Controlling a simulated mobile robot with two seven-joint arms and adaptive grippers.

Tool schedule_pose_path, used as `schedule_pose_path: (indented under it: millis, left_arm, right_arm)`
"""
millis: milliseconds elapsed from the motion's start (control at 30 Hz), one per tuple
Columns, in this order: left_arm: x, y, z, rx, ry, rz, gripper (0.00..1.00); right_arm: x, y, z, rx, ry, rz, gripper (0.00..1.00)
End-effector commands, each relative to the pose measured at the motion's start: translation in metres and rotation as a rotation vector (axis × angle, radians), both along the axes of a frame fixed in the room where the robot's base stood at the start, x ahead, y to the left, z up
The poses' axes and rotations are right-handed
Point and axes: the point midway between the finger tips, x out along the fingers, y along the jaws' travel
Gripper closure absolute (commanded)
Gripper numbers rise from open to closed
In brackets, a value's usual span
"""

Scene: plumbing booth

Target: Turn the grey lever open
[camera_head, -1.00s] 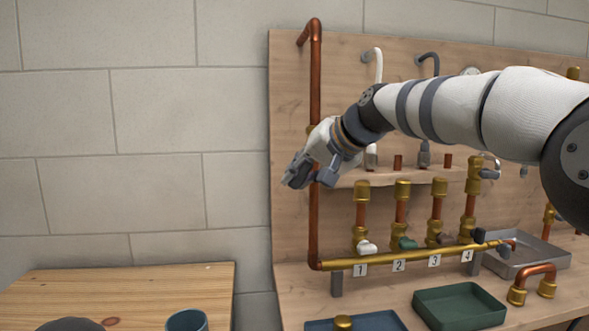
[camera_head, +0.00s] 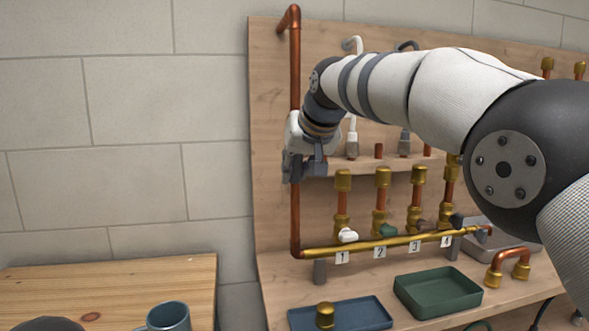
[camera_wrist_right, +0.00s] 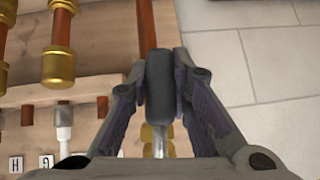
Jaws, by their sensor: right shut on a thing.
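The grey lever (camera_wrist_right: 160,75) shows in the wrist view as a dark grey grip on a bright metal stem, with brass parts partly hidden behind it. My right gripper (camera_wrist_right: 162,85) has its two fingers on either side of the grip, shut on it. In the head view my right gripper (camera_head: 303,172) is in front of the upright copper pipe (camera_head: 296,215) at the left of the board, and it hides the lever there. My left gripper is not in view.
A brass manifold (camera_head: 350,246) with several numbered valves runs low along the board. A blue tray (camera_head: 350,315) and a green tray (camera_head: 438,291) lie below it. A wooden table (camera_head: 90,284) with a blue mug (camera_head: 170,317) stands at the left.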

Motion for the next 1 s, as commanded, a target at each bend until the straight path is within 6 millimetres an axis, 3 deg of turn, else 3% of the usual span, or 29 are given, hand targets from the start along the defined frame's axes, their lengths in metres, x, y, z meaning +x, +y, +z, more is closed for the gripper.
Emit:
schedule_pose_path:
  millis: [333, 367, 433, 767, 867, 1000]
  left_arm:
    - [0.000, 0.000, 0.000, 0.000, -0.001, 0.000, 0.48]
    - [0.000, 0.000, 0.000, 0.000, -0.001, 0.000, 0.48]
    - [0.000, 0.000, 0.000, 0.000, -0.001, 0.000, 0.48]
    - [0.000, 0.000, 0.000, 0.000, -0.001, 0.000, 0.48]
    - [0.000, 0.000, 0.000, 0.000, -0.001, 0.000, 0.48]
    - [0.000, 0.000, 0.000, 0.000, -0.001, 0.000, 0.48]
  right_arm:
    - [0.000, 0.000, 0.003, 0.000, -0.006, 0.001, 1.00]
    - [0.000, 0.000, 0.003, 0.000, -0.006, 0.000, 0.74]
    - [0.000, 0.000, 0.002, 0.000, -0.006, 0.000, 0.60]
    - [-0.002, -0.001, 0.004, 0.000, -0.003, -0.001, 0.60]
    - [-0.011, -0.004, 0.014, -0.002, -0.003, -0.001, 0.60]
    - [-0.037, -0.012, 0.042, 0.000, -0.006, -0.001, 0.60]
